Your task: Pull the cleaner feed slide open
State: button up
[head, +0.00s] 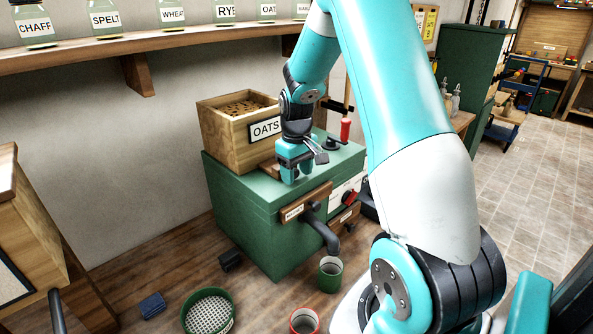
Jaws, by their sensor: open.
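A wooden slide board (306,203) with a small label, too small to read surely, sits at the upper front edge. A dark spout (325,230) bends down below it. My gripper (287,178) is open and points down over the cleaner's top, in front of the hopper and just behind the slide board. I cannot tell whether it touches anything. It hides part of the top.
A red-handled crank (345,130) stands behind my gripper. A green cup (330,275) is under the spout; a round sieve (208,312) and a red-rimmed cup (304,322) are at the front. A shelf of labelled jars (150,42) runs above. Open tiled floor (540,170) is at right.

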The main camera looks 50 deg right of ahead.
aim_at(296, 170)
jog(key=shift+w+a+r, duration=0.1)
jog(key=shift+w, duration=0.05)
jog(key=shift+r, duration=0.35)
notch_tip(296, 170, up, 16)
jog(key=b, duration=0.3)
jog(key=shift+r, duration=0.25)
jog(key=s+a+f+n+y+b, duration=0.1)
jog(key=s+a+f+n, duration=0.1)
jog(key=a, duration=0.7)
jog(key=s+a+f+n+b, duration=0.1)
jog(key=s+a+n, duration=0.1)
jog(key=a, duration=0.6)
jog(key=s+a+f+n+y, duration=0.1)
jog(key=s+a+f+n, duration=0.1)
jog(key=s+a, duration=0.6)
jog(key=s+a+f+n+y+b, duration=0.1)
jog(key=s+a+f, duration=0.3)
jog(key=s+a, duration=0.4)
jog(key=shift+s+a+n+y, duration=0.4)
jog(key=shift+s+y, duration=0.2)
jog(key=shift+s, duration=0.1)
